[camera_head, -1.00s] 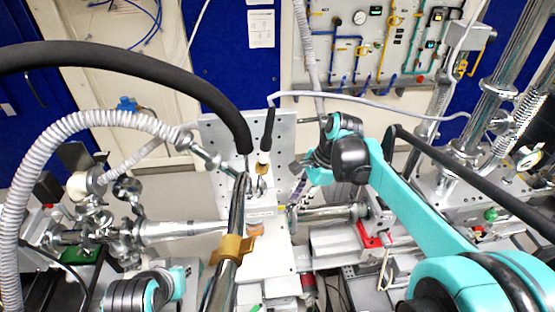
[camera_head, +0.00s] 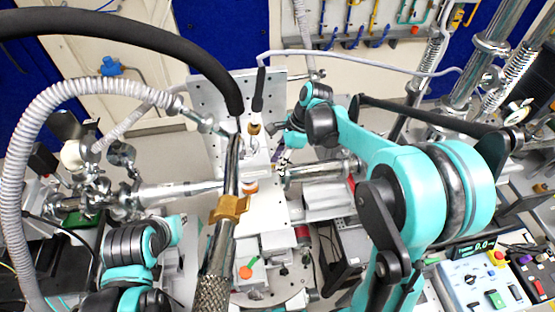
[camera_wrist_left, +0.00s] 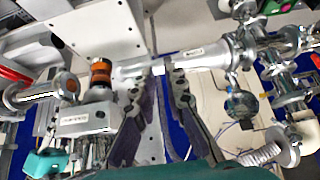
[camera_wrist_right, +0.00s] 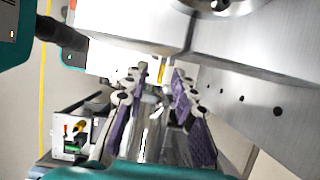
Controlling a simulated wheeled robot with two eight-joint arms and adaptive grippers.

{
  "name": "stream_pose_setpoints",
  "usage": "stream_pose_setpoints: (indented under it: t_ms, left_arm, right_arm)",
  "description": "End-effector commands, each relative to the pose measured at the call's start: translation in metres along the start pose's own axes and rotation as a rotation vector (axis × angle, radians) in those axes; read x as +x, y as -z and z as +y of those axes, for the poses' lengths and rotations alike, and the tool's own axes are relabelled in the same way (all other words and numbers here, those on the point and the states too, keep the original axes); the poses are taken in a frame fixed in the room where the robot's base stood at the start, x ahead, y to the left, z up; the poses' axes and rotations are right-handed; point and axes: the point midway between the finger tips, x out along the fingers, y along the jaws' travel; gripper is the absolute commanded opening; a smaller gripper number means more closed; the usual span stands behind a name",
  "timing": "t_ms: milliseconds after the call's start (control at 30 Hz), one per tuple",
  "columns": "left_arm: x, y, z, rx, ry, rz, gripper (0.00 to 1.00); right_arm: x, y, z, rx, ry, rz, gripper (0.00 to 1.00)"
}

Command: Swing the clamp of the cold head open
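The cold head area is a metal post (camera_head: 255,150) with a brass-coloured top in front of the upright perforated plate (camera_head: 210,100). I cannot make out its clamp for certain. An orange ring (camera_head: 250,186) sits just below, and also shows in the left wrist view (camera_wrist_left: 101,73). My right gripper (camera_head: 283,156), with purple pads, is just right of the post. In the right wrist view its fingers (camera_wrist_right: 158,78) are apart, with a yellow piece (camera_wrist_right: 161,70) beyond the gap. My left gripper (camera_wrist_left: 163,76) is narrowly open, its tips before a horizontal metal tube (camera_wrist_left: 195,57). In the head view it is hidden.
A thick black hose and steel transfer line (camera_head: 229,207) with a brass collar cross in front of the plate. A ribbed white hose (camera_head: 30,140) arches at left. A beam pipe (camera_head: 320,170) runs right of the post. A control box (camera_head: 480,285) stands at lower right.

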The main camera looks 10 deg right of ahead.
Motion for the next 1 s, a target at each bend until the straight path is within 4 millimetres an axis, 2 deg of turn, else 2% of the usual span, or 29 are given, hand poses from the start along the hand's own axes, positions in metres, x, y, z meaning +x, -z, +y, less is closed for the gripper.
stream_pose_setpoints:
  t_ms: [100,200,467,800,1000]
  left_arm:
    - [0.0,0.0,0.0,0.0,0.0,0.0,0.12]
    - [0.0,0.0,0.0,0.0,0.0,0.0,0.12]
    - [0.001,0.0,0.0,0.0,0.0,0.0,0.12]
    - [0.006,-0.004,0.0,0.0,0.0,0.0,0.12]
    - [0.006,-0.004,0.0,0.0,0.0,0.0,0.12]
  right_arm:
    - [0.0,0.0,0.0,0.0,0.0,0.0,0.24]
    - [0.0,0.0,0.0,-0.001,0.0,0.0,0.0]
    - [0.0,0.0,0.002,0.009,0.005,0.0,0.0]
    - [0.002,-0.005,0.034,0.22,0.092,0.001,0.0]
    - [0.002,-0.006,0.037,0.25,0.105,0.0,0.0]
